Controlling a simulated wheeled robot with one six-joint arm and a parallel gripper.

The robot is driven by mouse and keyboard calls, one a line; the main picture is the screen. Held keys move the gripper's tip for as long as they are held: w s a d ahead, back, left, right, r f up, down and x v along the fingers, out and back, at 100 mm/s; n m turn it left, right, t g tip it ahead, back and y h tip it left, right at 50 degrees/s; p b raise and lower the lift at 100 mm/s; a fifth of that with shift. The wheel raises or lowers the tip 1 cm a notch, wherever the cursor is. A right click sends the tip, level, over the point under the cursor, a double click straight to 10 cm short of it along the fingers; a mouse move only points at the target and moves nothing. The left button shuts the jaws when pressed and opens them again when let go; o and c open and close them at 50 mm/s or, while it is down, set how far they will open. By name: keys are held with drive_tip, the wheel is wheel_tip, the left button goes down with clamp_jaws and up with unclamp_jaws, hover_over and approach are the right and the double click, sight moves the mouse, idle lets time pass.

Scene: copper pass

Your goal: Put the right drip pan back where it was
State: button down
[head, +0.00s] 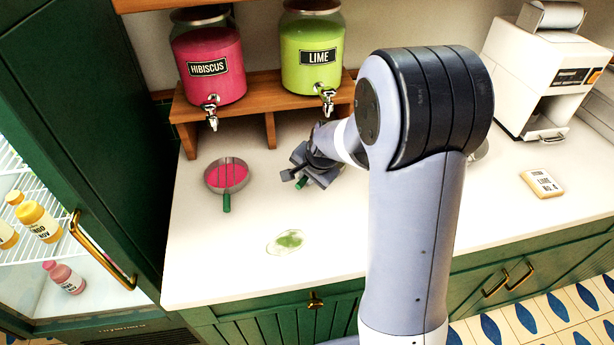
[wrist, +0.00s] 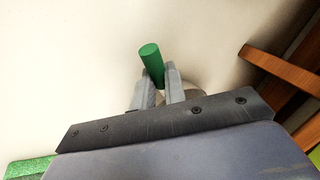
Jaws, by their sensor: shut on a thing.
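The right drip pan's green handle (wrist: 150,55) is between my gripper's fingers (wrist: 157,80) in the wrist view, its end sticking out past the tips. Part of a round, pale pan (wrist: 195,93) shows behind the fingers; the rest is hidden. In the head view my gripper (head: 299,178) is shut, low over the counter in front of the lime jar's side of the shelf. The left drip pan (head: 226,175), holding pink liquid, sits on the counter below the hibiscus tap. The lime jar (head: 312,55) has its tap (head: 327,98) above the shelf's front edge.
A green spill (head: 287,242) lies on the white counter (head: 220,265). The wooden shelf (head: 240,97) bears the hibiscus jar (head: 207,60). A label block (head: 541,184) and a white machine (head: 545,75) are at right. An open fridge with bottles is at left.

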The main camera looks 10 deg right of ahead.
drive_tip(key=c, duration=1.5)
unclamp_jaws()
drive_tip(key=shift+o, duration=0.2)
drive_tip(key=shift+r, duration=0.25)
drive_tip(key=v, duration=1.1)
drive_tip(key=shift+s+r, duration=0.2)
drive_tip(key=shift+r, duration=0.1)
drive_tip(key=shift+d, duration=0.1)
